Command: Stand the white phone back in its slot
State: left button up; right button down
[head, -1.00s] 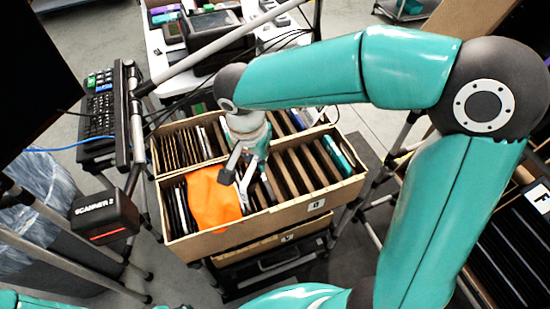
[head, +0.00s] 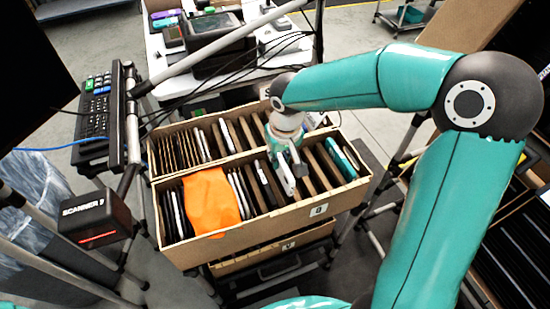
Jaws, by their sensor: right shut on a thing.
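The white phone (head: 284,178) is in my right gripper (head: 291,172), over the right half of the front carton. The gripper is shut on it, pointing down among the dividers. The phone is roughly upright with a slight tilt. Its lower end is close to the dividers, and I cannot tell whether it is inside a slot. The front carton (head: 240,240) is tilted and holds dark dividers and several thin devices. My left gripper is not in view.
An orange cloth (head: 210,200) lies over the left part of the front carton. A second carton (head: 152,157) with dividers sits behind it. A scanner (head: 95,216) stands at left, with a keyboard (head: 95,103) above. A metal pole crosses behind the cartons.

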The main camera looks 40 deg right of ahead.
aim_at(280, 175)
notch_tip(280, 175, down, 2)
jog(key=shift+f+b, duration=0.1)
jog(key=shift+b, duration=0.45)
jog(key=shift+f+b, duration=2.05)
jog(key=shift+f, duration=0.05)
jog(key=shift+f, duration=0.2)
jog(key=c, duration=1.1)
grip_release()
jog(key=r, duration=0.4)
jog(key=s+r, duration=0.1)
jog(key=r, duration=0.6)
jog(key=shift+s+a+r, duration=0.2)
jog(key=shift+s+r, duration=0.2)
